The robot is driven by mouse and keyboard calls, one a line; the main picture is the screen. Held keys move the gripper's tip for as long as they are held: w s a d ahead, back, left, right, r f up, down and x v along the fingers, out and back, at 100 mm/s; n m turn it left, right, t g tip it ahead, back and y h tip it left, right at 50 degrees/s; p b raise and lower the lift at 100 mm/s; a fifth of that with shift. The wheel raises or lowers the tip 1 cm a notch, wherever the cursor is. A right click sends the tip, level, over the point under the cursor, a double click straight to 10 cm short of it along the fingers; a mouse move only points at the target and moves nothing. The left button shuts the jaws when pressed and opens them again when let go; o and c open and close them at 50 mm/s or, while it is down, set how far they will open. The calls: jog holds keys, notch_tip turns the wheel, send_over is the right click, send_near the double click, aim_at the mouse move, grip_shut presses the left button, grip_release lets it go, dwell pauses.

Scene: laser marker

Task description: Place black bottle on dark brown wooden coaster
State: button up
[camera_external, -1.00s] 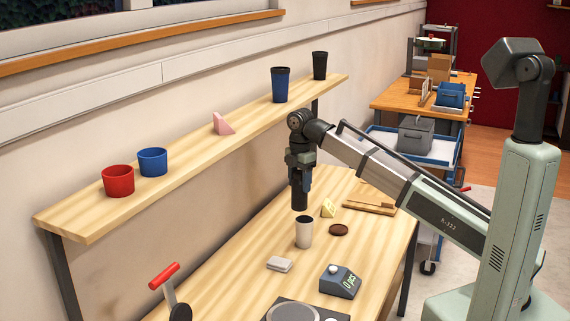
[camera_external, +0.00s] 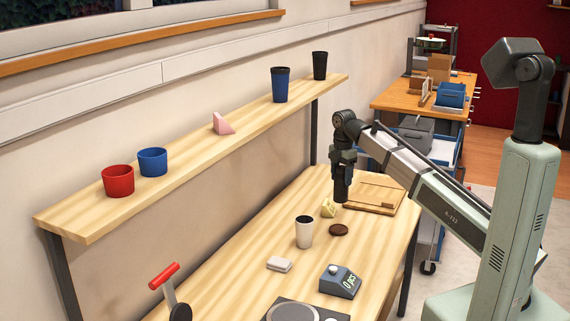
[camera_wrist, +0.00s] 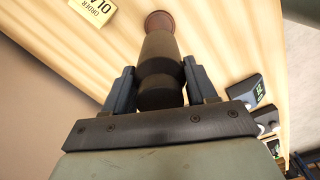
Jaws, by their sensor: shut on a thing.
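My gripper (camera_external: 343,165) is shut on the black bottle (camera_external: 341,188) and holds it up above the table, upright or nearly so. In the wrist view the black bottle (camera_wrist: 160,55) sits between the two fingers of my gripper (camera_wrist: 160,85). The dark brown wooden coaster (camera_external: 338,230) lies flat on the table, below the bottle in the outside view. In the wrist view the coaster (camera_wrist: 159,20) shows just past the bottle's far end, partly covered by it. The bottle and coaster look apart.
A white cup (camera_external: 304,232) stands left of the coaster. A yellow sign (camera_external: 328,209) is close behind it, and a wooden board (camera_external: 375,197) lies behind right. A small display device (camera_external: 340,281) and a light block (camera_external: 279,264) are nearer the front.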

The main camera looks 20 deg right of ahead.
notch_tip(320, 180, down, 11)
dwell(0.8)
jog(key=shift+f, duration=0.1)
jog(key=o, duration=1.1)
notch_tip(320, 180, up, 12)
jog(key=shift+r, duration=0.1)
jog(key=shift+o, duration=0.3)
